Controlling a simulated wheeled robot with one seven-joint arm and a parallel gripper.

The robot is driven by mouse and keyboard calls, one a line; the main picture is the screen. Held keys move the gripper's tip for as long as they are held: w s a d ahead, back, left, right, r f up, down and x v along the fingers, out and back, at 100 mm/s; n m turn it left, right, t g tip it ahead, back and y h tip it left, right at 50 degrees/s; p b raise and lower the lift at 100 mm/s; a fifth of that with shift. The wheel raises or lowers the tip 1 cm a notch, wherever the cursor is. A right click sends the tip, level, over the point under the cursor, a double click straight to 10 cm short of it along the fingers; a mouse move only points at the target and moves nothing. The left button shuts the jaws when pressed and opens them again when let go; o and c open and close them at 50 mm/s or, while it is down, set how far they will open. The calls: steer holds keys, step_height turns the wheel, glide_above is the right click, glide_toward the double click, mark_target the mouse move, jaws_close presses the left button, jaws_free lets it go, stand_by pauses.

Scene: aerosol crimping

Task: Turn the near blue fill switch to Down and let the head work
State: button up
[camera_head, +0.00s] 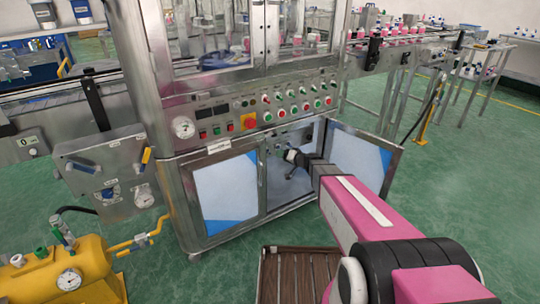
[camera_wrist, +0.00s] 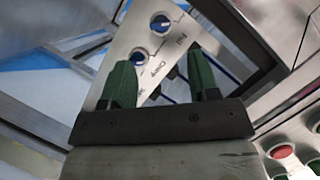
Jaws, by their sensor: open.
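In the wrist view, two blue knobs sit on a grey panel: an upper knob (camera_wrist: 160,22) and a lower knob (camera_wrist: 139,57). Lettering beside them looks upside down; a word like "Fill" is near the upper one. Which way each knob points is hard to read. My gripper (camera_wrist: 162,78) is open, its two green fingers apart and empty. The lower knob shows just beyond the left finger, and I cannot tell whether they touch. In the head view, my gripper (camera_head: 290,157) is at the open cabinet under the control panel; the knobs are too small to make out.
The right cabinet door (camera_head: 358,163) stands open beside my arm. The left door (camera_head: 225,188) is shut. The panel of red and green buttons (camera_head: 290,95) is just above. A yellow tank (camera_head: 65,270) stands at lower left. Green floor is clear at right.

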mark_target(268, 152)
steer(key=x, duration=0.9)
steer(key=c, duration=0.9)
